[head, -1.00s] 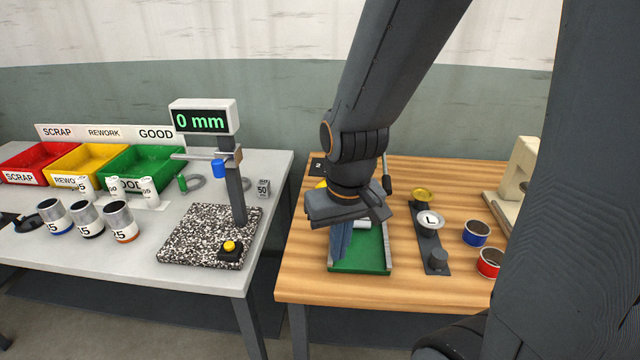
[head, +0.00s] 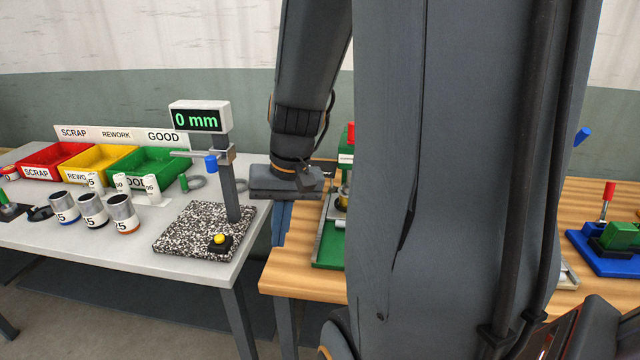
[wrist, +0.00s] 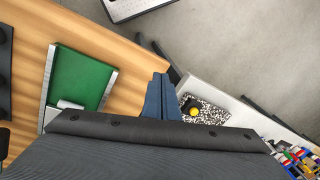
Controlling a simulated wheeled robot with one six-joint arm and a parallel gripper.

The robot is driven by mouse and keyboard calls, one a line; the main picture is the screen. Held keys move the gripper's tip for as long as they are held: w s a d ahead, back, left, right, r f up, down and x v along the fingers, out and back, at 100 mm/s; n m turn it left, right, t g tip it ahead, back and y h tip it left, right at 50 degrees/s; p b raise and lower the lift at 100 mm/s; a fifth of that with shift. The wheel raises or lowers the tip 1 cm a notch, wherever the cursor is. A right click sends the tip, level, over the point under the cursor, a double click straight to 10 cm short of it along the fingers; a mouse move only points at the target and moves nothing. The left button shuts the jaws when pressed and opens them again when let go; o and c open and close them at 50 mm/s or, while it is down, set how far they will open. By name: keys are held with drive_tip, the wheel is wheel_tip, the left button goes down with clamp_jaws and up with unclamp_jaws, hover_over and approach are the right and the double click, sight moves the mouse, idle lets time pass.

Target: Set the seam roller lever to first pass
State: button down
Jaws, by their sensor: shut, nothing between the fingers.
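A green-based fixture (head: 329,247) with a grey rail stands on the wooden bench, mostly behind my arm in the head view. A red-topped part (head: 350,132) with a small unreadable label shows at its back. The wrist view shows its green plate (wrist: 80,80) and a pale cylinder (wrist: 68,104). I cannot tell whether this fixture is the seam roller; no lever or pass marking can be made out. My gripper (head: 280,236) is shut and empty, with blue fingers pointing down left of the fixture, near the bench's left edge. It also shows in the wrist view (wrist: 159,82).
The grey table (head: 60,238) at left holds a speckled block (head: 185,232) with a gauge reading 0 mm (head: 200,119), several cans and red, yellow and green bins. A blue fixture (head: 600,255) with a red handle (head: 608,190) stands at right. My arm hides the bench's middle.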

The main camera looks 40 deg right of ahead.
drive_tip(key=s+d+r+m+t+y+b, duration=0.1)
drive_tip(key=d+r+m+t+b, duration=0.25)
drive_tip(key=d, duration=0.75)
drive_tip(key=s+d+r+m+t, duration=0.1)
drive_tip(key=d+r+m+t, duration=0.35)
drive_tip(key=d, duration=0.65)
drive_tip(key=w+a+f+g+p, duration=0.1)
drive_tip(key=w+a+f+p, duration=0.1)
drive_tip(key=w+f, duration=0.4)
drive_tip(key=shift+w+a+f+m+g+p, duration=0.25)
drive_tip(key=shift+w+a+m+p, duration=0.2)
drive_tip(key=shift+w, duration=1.5)
drive_tip(key=shift+d, duration=0.15)
